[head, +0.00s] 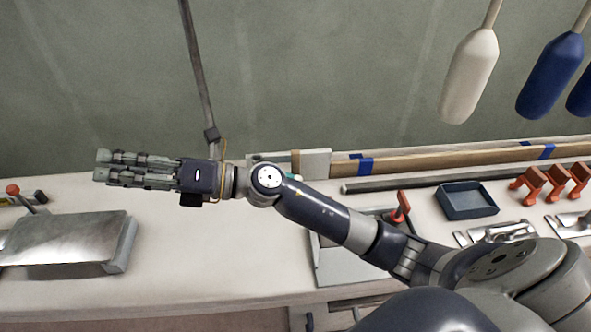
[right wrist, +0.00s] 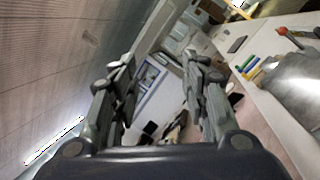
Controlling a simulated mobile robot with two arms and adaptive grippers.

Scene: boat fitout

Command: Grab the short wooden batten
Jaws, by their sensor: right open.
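My right gripper (head: 103,167) is open and empty, held out to the left above the white bench. In the right wrist view its two fingers (right wrist: 158,75) stand apart with nothing between them. A long wooden batten (head: 450,158) with blue tape bands lies along the back of the bench, to the right of and well apart from the gripper. My right arm hides part of the bench there. I cannot make out a separate short wooden batten with certainty. My left gripper is not in view.
A block with a metal top (head: 65,240) stands at the left. A grey open box (head: 330,262) is partly behind my arm. A blue-grey tray (head: 467,200) and orange clamps (head: 530,181) are at the right. The bench's left-middle is clear. Paddles (head: 470,80) hang above.

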